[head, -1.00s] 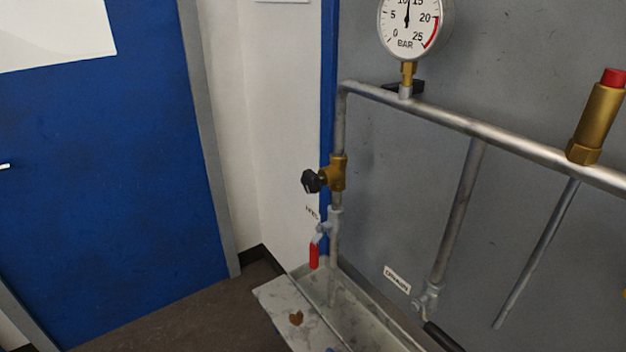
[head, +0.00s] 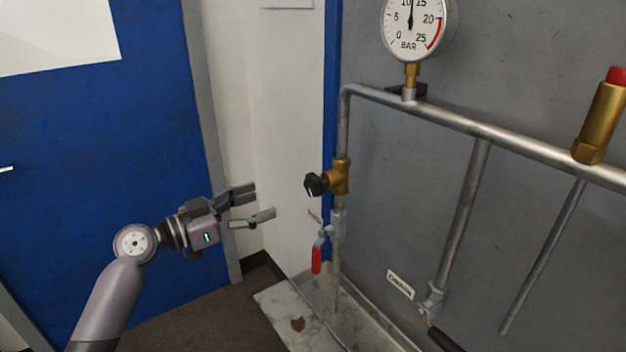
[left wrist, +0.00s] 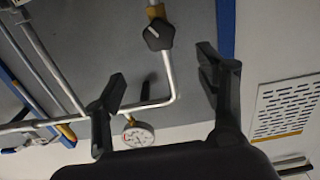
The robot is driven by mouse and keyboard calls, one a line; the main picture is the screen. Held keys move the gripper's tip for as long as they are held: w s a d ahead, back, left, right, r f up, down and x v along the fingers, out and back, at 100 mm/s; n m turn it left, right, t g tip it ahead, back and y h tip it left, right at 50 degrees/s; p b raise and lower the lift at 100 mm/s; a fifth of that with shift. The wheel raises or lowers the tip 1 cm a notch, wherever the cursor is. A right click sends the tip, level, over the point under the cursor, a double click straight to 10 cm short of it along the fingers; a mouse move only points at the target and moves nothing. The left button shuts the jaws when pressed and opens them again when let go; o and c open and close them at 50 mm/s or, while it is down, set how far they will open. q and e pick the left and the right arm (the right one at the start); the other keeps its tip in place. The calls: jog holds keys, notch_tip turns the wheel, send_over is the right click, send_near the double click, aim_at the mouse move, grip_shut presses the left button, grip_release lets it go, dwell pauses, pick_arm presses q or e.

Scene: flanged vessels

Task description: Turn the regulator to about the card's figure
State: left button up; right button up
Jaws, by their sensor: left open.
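The regulator has a brass body (head: 341,176) on the upright pipe and a black knob (head: 315,185) facing left. The knob also shows at the top of the left wrist view (left wrist: 158,36). My left gripper (head: 261,201) is open and empty, left of the knob and apart from it. In the left wrist view its two fingers (left wrist: 161,70) are spread, with the knob beyond them. The round BAR gauge (head: 413,28) has its needle nearly straight up, between 10 and 15. It also shows small in the left wrist view (left wrist: 138,135). My right gripper is out of view.
A red-handled valve (head: 317,260) hangs just below the regulator. A brass fitting with a red cap (head: 597,125) stands on the sloping pipe (head: 480,130). A pale tray (head: 285,298) lies beneath. A blue door (head: 100,170) is at left. A white sheet edge (head: 287,3) is cut off above.

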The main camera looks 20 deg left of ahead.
aim_at(309, 184)
pick_arm(q)
jog(key=p+x, duration=0.5)
jog(key=x, duration=0.8)
jog(key=shift+w+d+r, duration=0.1)
jog(key=shift+w, duration=0.05)
jog(key=shift+w+d, duration=0.35)
jog(key=shift+w, duration=0.05)
jog(key=shift+c, duration=0.5)
jog(key=c, duration=1)
jog(key=shift+f+n+b, duration=0.3)
jog(key=shift+b, duration=0.05)
jog(key=shift+r+n, duration=0.1)
jog(key=shift+n, duration=0.2)
